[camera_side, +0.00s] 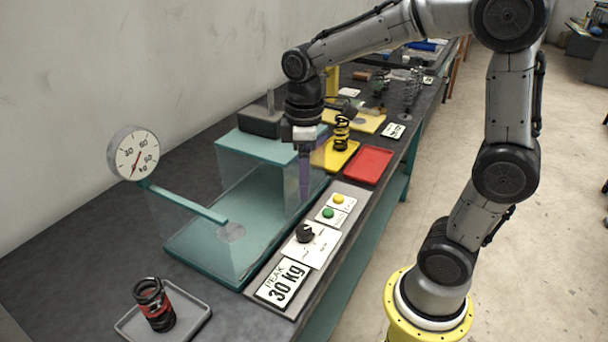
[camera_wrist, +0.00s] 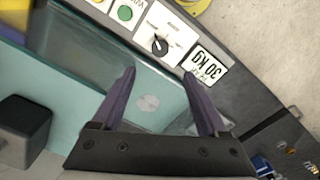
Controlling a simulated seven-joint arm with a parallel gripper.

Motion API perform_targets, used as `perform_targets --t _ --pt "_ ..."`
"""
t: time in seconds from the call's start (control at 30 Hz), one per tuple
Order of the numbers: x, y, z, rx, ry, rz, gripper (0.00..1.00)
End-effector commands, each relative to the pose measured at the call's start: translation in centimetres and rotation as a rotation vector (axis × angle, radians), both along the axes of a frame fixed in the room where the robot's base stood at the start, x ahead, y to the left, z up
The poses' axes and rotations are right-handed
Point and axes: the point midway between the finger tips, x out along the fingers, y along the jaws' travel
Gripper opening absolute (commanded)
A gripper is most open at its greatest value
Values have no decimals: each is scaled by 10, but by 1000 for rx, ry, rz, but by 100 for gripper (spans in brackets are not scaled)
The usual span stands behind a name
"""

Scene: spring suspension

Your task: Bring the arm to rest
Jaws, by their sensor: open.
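My gripper (camera_side: 305,175) hangs pointing down by the far end of the teal spring tester (camera_side: 190,250), with nothing between its fingers. In the wrist view its two purple fingers (camera_wrist: 159,75) are spread apart, with a round metal disc (camera_wrist: 148,103) of the tester visible between them. In the side view the fingers overlap the tester's clear walls; I cannot tell their exact depth. The arm is bent over the bench from its yellow base on the right.
A black-and-red spring (camera_side: 155,305) stands in a grey tray (camera_side: 196,318) at front left. A yellow spring (camera_side: 341,132) stands on a yellow tray (camera_side: 328,161) beside an empty red tray (camera_side: 369,164). A dial gauge (camera_side: 133,153) and control panel (camera_side: 316,244) flank the tester. The panel's card (camera_side: 282,284) reads 30 Kg.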

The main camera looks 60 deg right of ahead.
Motion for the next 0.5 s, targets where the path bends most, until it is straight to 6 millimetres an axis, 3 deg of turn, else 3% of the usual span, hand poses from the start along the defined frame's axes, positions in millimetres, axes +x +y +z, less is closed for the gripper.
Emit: perform_targets --t 0.1,0.23,0.4,0.5 --pt "0 2 3 -1 -11 5 76" --pt "-9 7 25 -7 -85 20 76" --pt "-53 18 55 -8 -245 -19 76" --pt "-82 23 61 11 -340 -105 76"
